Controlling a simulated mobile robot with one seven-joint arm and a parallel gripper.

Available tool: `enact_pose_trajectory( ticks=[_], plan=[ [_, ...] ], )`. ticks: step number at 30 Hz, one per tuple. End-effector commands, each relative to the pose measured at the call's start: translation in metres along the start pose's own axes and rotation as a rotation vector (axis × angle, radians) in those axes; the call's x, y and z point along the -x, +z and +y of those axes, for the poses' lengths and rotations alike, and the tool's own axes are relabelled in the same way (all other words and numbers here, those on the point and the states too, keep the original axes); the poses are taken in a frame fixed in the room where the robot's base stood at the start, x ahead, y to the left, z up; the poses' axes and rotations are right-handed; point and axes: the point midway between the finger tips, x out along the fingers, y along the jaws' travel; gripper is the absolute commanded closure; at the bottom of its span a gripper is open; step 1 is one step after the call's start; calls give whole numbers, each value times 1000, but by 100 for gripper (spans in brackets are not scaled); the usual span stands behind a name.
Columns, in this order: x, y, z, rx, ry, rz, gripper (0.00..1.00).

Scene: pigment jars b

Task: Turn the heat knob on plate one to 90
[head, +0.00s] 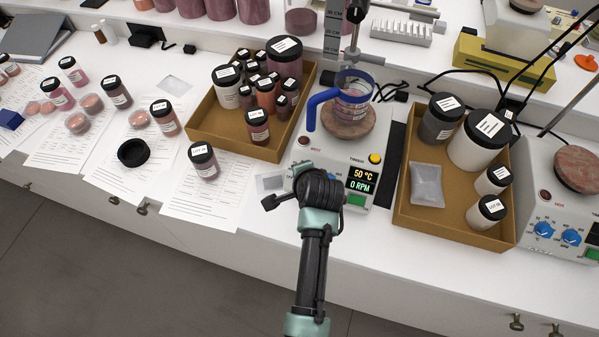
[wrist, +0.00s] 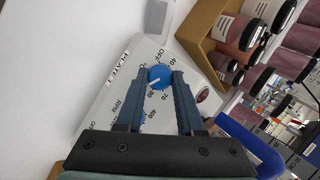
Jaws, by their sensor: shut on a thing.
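Plate one is the pale hot plate (head: 312,137) in the middle of the head view, labelled PLATE 1 in the wrist view (wrist: 121,72). Its display (head: 361,180) reads 50 °C and 0 RPM. In the wrist view the blue heat knob (wrist: 159,76) sits between the fingertips of my gripper (wrist: 161,74), which is shut on it. The knob's white pointer line slants to the lower left, toward the side just past the 80 mark; a finger covers part of the scale there. In the head view my gripper (head: 316,185) hides the knob.
Cardboard trays of jars stand left (head: 205,125) and right (head: 450,225) of the plate. A second hot plate (head: 555,205) is at far right. Papers and jars cover the left bench.

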Motion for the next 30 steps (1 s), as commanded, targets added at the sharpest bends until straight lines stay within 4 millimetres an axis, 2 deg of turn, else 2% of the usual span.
enact_pose_trajectory(
  ticks=[9,25,26,30],
  plan=[
    [0,0,1,-113,-45,0,100],
    [0,0,1,-133,-54,1,100],
    [0,0,1,-133,-54,1,62],
    [0,0,1,-133,-54,1,36]
  ],
)
